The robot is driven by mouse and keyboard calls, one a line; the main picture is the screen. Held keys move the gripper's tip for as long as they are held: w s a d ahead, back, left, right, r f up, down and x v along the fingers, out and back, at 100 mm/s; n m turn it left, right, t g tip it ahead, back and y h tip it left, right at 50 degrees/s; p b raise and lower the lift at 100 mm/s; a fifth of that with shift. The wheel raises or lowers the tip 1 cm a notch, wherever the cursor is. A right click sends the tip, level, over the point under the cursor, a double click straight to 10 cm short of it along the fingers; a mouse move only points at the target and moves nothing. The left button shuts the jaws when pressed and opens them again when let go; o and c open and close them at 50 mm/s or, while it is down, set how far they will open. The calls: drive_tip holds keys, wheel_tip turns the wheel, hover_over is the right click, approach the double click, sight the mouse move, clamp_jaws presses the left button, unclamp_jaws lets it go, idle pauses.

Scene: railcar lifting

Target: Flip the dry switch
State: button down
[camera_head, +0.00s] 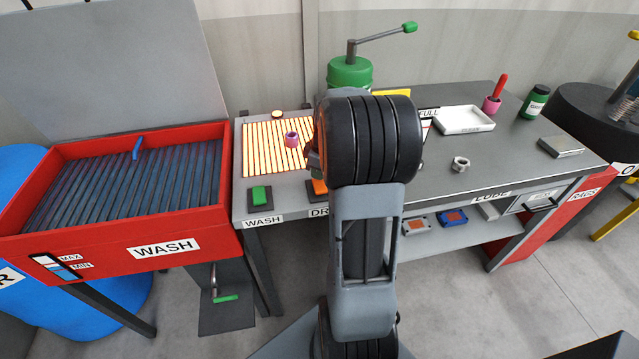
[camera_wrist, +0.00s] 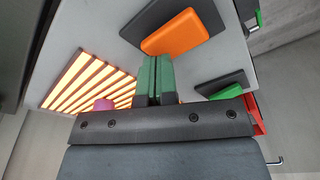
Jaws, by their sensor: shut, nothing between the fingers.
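The dry switch is an orange rocker (camera_head: 319,187) on a dark base, at the front edge of the bench beside the partly hidden "DR…" label. In the wrist view the orange rocker (camera_wrist: 178,32) lies just beyond my gripper's tips. My gripper (camera_wrist: 157,62) has green fingers, close together and empty. I cannot tell whether the tips touch the switch. In the head view my arm hides most of the gripper and the right side of the switch. The slatted drying panel (camera_head: 262,148) glows orange-yellow, with a pink ring-like part (camera_head: 291,139) on it.
A green switch (camera_head: 259,194) sits left of the orange one, above the WASH label. The red wash tank (camera_head: 190,205) stands at left. A green press with a handle (camera_head: 349,72) stands behind my arm. A white tray (camera_head: 463,120) and a metal ring (camera_head: 460,164) lie at right.

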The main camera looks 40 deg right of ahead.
sight(319, 189)
drive_tip(key=shift+r+p, duration=1.95)
drive_tip(key=shift+r, duration=1.1)
drive_tip(key=shift+s+f+m, duration=0.15)
drive_tip(key=shift+f+m, duration=0.1)
drive_tip(key=shift+m, duration=0.85)
drive_tip(key=s+a+m, duration=0.2)
drive_tip(key=m, duration=0.1)
drive_tip(key=shift+s+f+m+g, duration=0.25)
drive_tip(key=shift+f+m+g, duration=0.05)
drive_tip(key=shift+f, duration=0.1)
drive_tip(key=s+a+r+t, duration=0.1)
drive_tip(key=s+a+r, duration=0.1)
drive_tip(key=a, duration=0.4)
drive_tip(key=s+a+r+t, duration=0.1)
drive_tip(key=s+a+r, duration=0.1)
drive_tip(key=s+a, duration=0.2)
drive_tip(key=s+a+r+m+t+h, duration=0.1)
drive_tip(key=s+a+r, duration=0.2)
drive_tip(key=a, duration=0.6)
drive_tip(key=shift+s, duration=0.15)
